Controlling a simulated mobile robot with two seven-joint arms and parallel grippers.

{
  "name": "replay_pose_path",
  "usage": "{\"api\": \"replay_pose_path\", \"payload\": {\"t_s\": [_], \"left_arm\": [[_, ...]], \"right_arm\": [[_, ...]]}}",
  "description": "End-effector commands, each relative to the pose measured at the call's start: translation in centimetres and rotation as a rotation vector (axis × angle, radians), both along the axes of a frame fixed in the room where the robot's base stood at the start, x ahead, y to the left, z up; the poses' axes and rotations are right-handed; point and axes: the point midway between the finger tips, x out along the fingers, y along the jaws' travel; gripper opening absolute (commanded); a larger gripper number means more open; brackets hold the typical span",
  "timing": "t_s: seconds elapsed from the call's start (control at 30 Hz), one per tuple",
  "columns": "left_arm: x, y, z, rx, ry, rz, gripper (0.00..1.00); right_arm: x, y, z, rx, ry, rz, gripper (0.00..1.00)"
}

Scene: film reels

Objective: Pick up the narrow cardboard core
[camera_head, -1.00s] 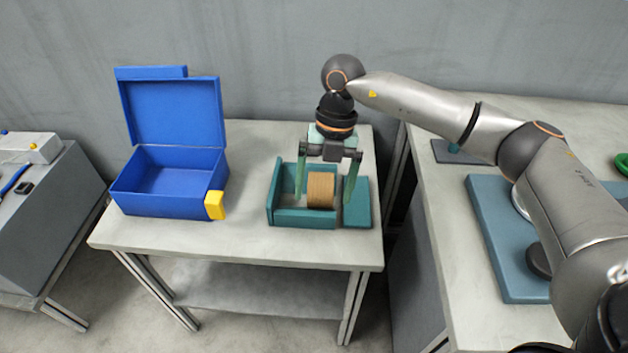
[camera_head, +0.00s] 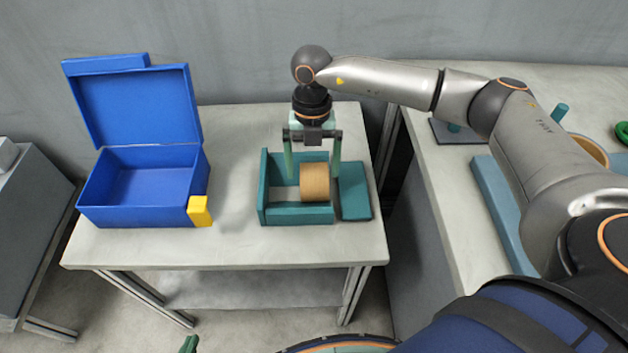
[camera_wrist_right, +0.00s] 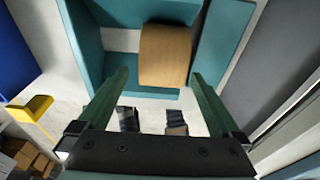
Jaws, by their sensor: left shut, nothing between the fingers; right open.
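The narrow cardboard core (camera_head: 316,183) is a tan cylinder lying on its side in a teal open-topped tray (camera_head: 297,217) on the table. It also shows in the right wrist view (camera_wrist_right: 165,55), near the tray's right side. My right gripper (camera_head: 312,177) is open above the tray, its green fingers pointing down on either side of the core in the head view. In the right wrist view the fingertips (camera_wrist_right: 160,76) are apart and empty; contact with the core cannot be seen. Only a green tip of my shut left gripper (camera_head: 188,345) shows at the bottom edge.
A blue open-lidded box (camera_head: 143,190) with a yellow latch (camera_head: 199,211) stands on the left of the table. A teal slab (camera_head: 354,190) lies right of the tray. A bench (camera_head: 445,190) with pads stands to the right. The table front is clear.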

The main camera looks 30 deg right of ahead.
Motion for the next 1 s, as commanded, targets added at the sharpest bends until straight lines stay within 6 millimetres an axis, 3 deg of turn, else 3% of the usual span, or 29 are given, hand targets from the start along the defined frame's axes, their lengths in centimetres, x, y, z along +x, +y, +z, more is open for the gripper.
{"api": "replay_pose_path", "payload": {"t_s": [0.3, 0.63, 1.0], "left_arm": [[0.3, -0.1, 0.1, -0.001, -0.006, -0.002, 0.0], [0.4, -0.2, 0.2, -0.003, -0.009, -0.003, 0.0], [0.4, -0.2, 0.2, -0.003, -0.01, -0.004, 0.0]], "right_arm": [[-0.3, -0.3, -4.4, 0.0, 0.004, 0.0, 1.0], [-0.3, -0.2, -5.2, 0.001, 0.001, 0.001, 1.0], [-0.3, -0.2, -5.1, 0.0, 0.001, 0.0, 0.59]]}}
